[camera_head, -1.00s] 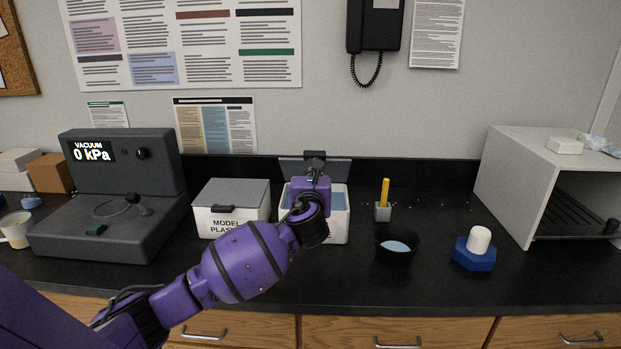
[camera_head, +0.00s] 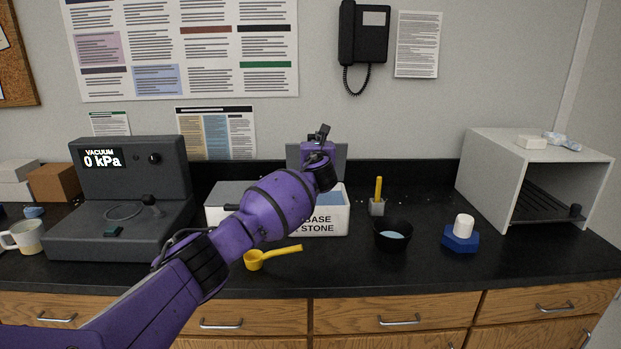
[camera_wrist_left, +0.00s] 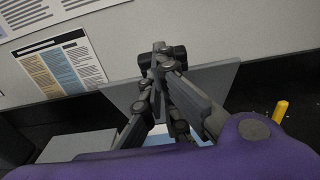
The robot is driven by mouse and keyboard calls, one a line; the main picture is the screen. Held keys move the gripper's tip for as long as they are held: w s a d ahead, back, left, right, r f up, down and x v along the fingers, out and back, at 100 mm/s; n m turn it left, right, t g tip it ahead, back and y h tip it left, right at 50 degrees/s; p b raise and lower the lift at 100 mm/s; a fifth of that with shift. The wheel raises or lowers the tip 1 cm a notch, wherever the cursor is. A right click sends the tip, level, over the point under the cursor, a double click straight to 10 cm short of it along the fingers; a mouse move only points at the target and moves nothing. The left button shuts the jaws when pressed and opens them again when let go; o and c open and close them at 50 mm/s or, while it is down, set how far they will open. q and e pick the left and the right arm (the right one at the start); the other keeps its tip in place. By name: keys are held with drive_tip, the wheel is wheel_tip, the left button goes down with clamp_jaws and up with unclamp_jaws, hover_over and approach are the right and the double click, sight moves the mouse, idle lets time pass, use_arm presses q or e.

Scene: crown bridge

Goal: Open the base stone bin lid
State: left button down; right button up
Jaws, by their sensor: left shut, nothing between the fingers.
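The base stone bin (camera_head: 325,222) is a white box labelled "BASE STONE" at the middle of the counter, partly hidden by my left arm. Its grey lid (camera_head: 340,157) stands raised, close to upright, at the back of the bin, and pale blue contents show inside. My left gripper (camera_head: 320,134) is above the bin in front of the lid, its fingers shut and empty. In the left wrist view the shut fingers (camera_wrist_left: 164,58) overlap the grey lid panel (camera_wrist_left: 213,80); whether they touch it I cannot tell. My right gripper is in neither view.
A grey-lidded bin (camera_head: 226,192) stands just left, partly behind my arm. A yellow scoop (camera_head: 256,260) lies in front. A dark bowl (camera_head: 393,238), a yellow-handled tool (camera_head: 378,190) and a blue-based white piece (camera_head: 461,238) stand to the right. The vacuum unit (camera_head: 120,215) stands at left.

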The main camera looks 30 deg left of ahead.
use_arm(q)
drive_tip(key=shift+w+a+r, duration=0.2)
drive_tip(key=shift+w, duration=0.2)
drive_tip(key=shift+w+a+r, duration=0.15)
drive_tip(key=shift+w+a, duration=0.05)
drive_tip(key=shift+w, duration=0.15)
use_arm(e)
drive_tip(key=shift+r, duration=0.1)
use_arm(q)
drive_tip(key=shift+f, duration=0.1)
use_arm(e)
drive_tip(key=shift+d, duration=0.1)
